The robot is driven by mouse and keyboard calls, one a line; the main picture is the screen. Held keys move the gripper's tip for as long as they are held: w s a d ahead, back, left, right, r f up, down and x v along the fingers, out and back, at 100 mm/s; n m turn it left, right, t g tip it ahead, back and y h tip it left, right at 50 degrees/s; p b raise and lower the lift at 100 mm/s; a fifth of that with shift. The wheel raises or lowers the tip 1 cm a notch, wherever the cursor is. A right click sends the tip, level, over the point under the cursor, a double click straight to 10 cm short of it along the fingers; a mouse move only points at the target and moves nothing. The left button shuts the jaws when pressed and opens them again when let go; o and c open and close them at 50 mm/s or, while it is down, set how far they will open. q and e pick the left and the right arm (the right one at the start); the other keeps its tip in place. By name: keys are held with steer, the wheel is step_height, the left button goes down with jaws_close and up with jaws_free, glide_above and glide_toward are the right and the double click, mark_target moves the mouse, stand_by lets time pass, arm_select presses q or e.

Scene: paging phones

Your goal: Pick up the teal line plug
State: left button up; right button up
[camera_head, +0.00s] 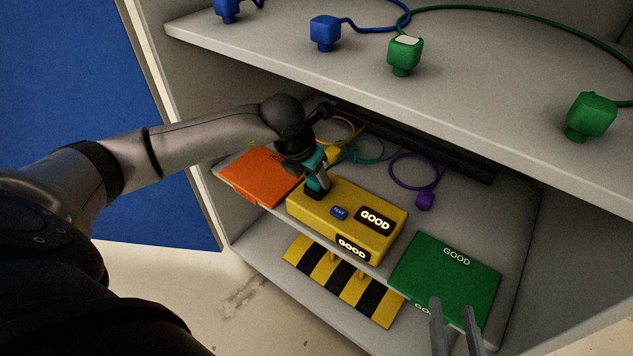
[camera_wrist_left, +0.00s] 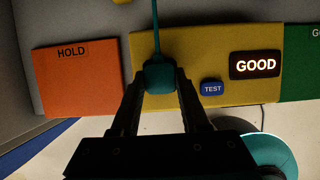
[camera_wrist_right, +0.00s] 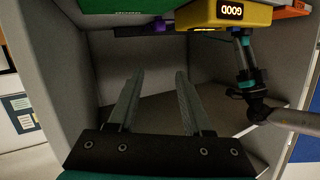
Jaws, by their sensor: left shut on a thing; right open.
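The teal line plug (camera_head: 317,182) is at the left end of the yellow box (camera_head: 372,239), close to a dark patch on its top. I cannot tell whether it is seated there or just above. My left gripper (camera_head: 312,172) is shut on the plug. In the left wrist view the plug (camera_wrist_left: 160,77) sits between the two fingers, and its teal cord runs away toward the top. The yellow box has a blue TEST button (camera_wrist_left: 212,88) and lit GOOD signs. My right gripper (camera_head: 455,322) is open and empty in front of the green pad (camera_head: 446,272); its fingers also show in the right wrist view (camera_wrist_right: 157,103).
An orange HOLD pad (camera_head: 262,174) lies left of the yellow box. A purple plug (camera_head: 425,201) lies behind the green pad. The upper shelf (camera_head: 480,75) overhangs, with blue and green plugs on it. A striped yellow-black plate (camera_head: 318,268) is below the box's front.

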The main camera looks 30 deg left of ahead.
arm_select(q)
jaws_close()
steer(key=shift+r, duration=0.15)
